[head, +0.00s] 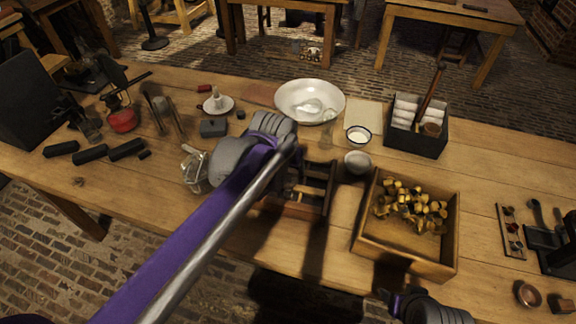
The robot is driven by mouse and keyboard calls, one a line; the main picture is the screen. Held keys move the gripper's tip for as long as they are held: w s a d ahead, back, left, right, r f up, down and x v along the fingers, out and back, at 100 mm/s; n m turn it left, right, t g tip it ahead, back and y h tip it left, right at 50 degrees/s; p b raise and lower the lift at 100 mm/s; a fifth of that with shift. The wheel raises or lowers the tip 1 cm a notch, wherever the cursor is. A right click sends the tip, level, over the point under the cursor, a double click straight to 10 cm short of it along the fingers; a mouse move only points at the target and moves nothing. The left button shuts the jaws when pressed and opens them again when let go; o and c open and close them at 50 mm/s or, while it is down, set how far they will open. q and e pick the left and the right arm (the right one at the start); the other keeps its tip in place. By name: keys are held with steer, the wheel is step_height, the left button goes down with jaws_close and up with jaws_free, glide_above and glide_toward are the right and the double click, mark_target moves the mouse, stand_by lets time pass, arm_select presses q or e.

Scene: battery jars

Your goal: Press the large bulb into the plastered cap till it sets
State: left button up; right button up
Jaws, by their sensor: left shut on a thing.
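My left gripper (198,169) is at the near end of the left arm's grey wrist, over the left-middle of the bench. It is shut on a clear glassy thing (192,177), perhaps the large bulb; its shape is partly hidden by the wrist. A small wooden stand (318,188) is right of the wrist, partly behind my arm. I cannot make out a plastered cap. Several brass caps (411,204) lie in a wooden tray (446,267). My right gripper (390,299) is low at the bottom edge, dark and small; its jaws cannot be read.
A white basin (290,95) with glassware in it, a cup of white stuff (358,136) and a grey bowl (358,162) stand behind the stand. A black box (418,139) of white rolls is at the back right. Black cylinders (92,153) lie at left.

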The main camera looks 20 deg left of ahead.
arm_select(q)
steer(key=shift+f, duration=0.65)
stand_by(1.7)
stand_by(2.6)
stand_by(0.7)
steer(key=o, duration=1.6)
steer(key=shift+c, duration=0.2)
steer(key=v, duration=1.1)
steer(key=s+a+f+p, duration=0.2)
steer(key=s+f, duration=0.4)
steer(key=s, duration=0.2)
steer(key=s+a+f+p, duration=0.2)
steer(key=s+f, duration=0.4)
steer(key=s, duration=0.2)
steer(key=shift+a+t+p, duration=0.3)
steer(key=shift+p, duration=0.1)
